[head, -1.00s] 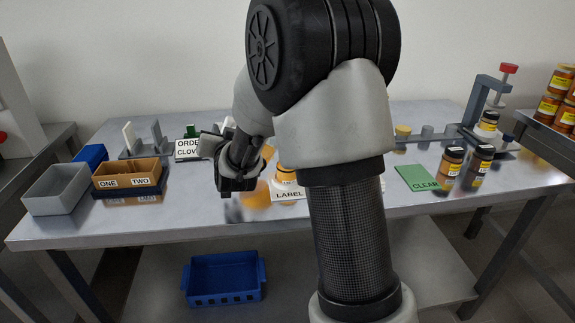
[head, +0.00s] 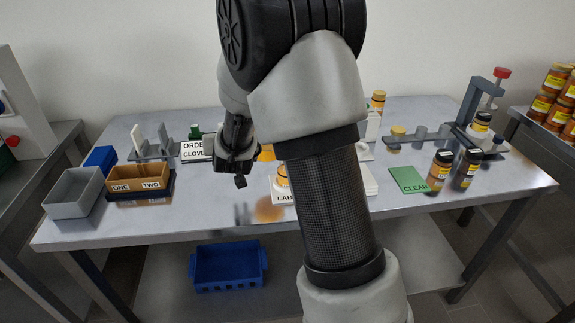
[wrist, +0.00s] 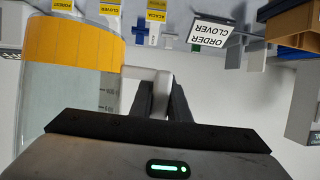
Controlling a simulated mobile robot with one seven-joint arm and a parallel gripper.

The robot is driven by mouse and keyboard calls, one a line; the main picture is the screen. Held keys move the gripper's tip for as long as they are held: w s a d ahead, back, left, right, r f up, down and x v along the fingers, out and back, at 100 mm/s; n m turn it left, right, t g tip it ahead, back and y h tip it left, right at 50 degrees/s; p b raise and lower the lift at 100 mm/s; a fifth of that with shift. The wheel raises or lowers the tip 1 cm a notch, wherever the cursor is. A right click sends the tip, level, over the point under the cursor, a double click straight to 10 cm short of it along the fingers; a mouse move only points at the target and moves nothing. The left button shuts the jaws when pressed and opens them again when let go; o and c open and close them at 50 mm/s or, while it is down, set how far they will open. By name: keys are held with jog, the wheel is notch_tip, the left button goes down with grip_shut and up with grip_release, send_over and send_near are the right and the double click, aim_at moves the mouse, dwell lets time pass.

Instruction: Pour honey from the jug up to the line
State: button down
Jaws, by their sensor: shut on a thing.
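My gripper (wrist: 162,88) is shut on the pale handle of the clear jug (wrist: 75,95), which fills the left of the upside-down wrist view. Orange honey (wrist: 70,45) lies in the jug, and scale marks show on its wall. In the head view my gripper (head: 238,165) is above the table's middle, with some orange of the jug beside it; my arm hides most of the jug. An orange jar (head: 282,177) stands behind a white LABEL card (head: 284,198), partly hidden by my arm. No fill line can be made out.
An ORDER CLOVER card (head: 194,150) stands at the back. A grey bin (head: 72,208) and a ONE/TWO box (head: 138,185) are at left. A green CLEAR mat (head: 409,179), two dark-topped jars (head: 440,172) and a press (head: 484,95) are at right. The front middle is clear.

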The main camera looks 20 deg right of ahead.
jog(key=shift+r, duration=0.15)
jog(key=shift+r+p, duration=1.45)
jog(key=shift+r, duration=0.95)
jog(key=s+a+r+n+y+p, duration=0.1)
jog(key=s+r+p, duration=0.2)
jog(key=r+p, duration=0.3)
jog(key=s+a+r+n+y+p, duration=0.1)
jog(key=s+r+p, duration=0.2)
jog(key=r+p, duration=0.3)
jog(key=shift+a+r+y, duration=0.25)
jog(key=shift+r+y, duration=0.05)
jog(key=shift+r, duration=0.4)
